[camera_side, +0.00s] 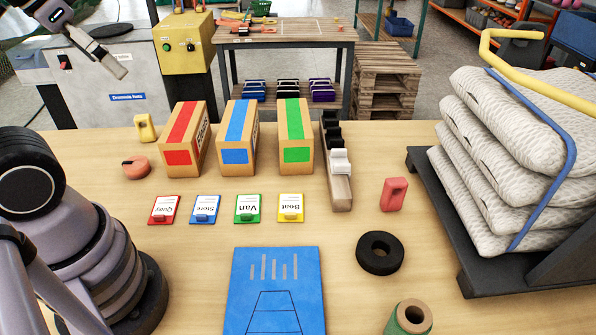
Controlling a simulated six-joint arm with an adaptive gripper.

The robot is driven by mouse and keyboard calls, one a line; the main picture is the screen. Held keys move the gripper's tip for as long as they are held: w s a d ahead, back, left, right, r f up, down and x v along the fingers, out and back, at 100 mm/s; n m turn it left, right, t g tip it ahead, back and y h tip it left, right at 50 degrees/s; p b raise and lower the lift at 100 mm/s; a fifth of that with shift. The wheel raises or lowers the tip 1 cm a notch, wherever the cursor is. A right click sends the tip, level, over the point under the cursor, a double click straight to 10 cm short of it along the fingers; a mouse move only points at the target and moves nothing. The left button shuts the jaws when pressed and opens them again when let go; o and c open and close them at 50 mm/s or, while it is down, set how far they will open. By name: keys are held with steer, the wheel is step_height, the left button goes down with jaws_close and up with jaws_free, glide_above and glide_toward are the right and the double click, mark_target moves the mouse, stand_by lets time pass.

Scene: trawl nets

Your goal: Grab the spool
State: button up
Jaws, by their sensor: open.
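A green spool (409,319) with a brown tube core stands on the table at the bottom edge of the view, right of centre. Its hollow end faces up and its lower part is cut off by the frame. My gripper (122,72) is at the upper left, raised in front of the grey machine, far from the spool. It is open, and nothing shows between its fingers, which are seen nearly edge-on. A black ring (380,253) lies flat just behind the spool, apart from it.
A blue board (276,300) lies left of the spool. Red (181,140), blue (238,138) and green (296,136) striped boxes stand behind several cards. A red block (394,194) and a narrow rack (338,190) are mid-table. Stacked nets (500,150) on a dark pallet fill the right.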

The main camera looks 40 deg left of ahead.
steer(key=w+d+f+m, duration=0.2)
steer(key=w+d+m, duration=0.3)
steer(key=w, duration=0.9)
steer(key=m+g+h, duration=0.3)
steer(key=m+h, duration=0.3)
steer(key=m, duration=0.2)
glide_toward(410, 313)
steer(key=shift+m, duration=0.3)
steer(key=x, duration=0.5)
steer(key=shift+s+a+f, duration=0.1)
steer(key=shift+a+f, duration=0.05)
steer(key=shift+f, duration=0.1)
steer(key=shift+d+x, duration=0.2)
steer(key=shift+x, duration=2.95)
steer(key=shift+r, duration=0.15)
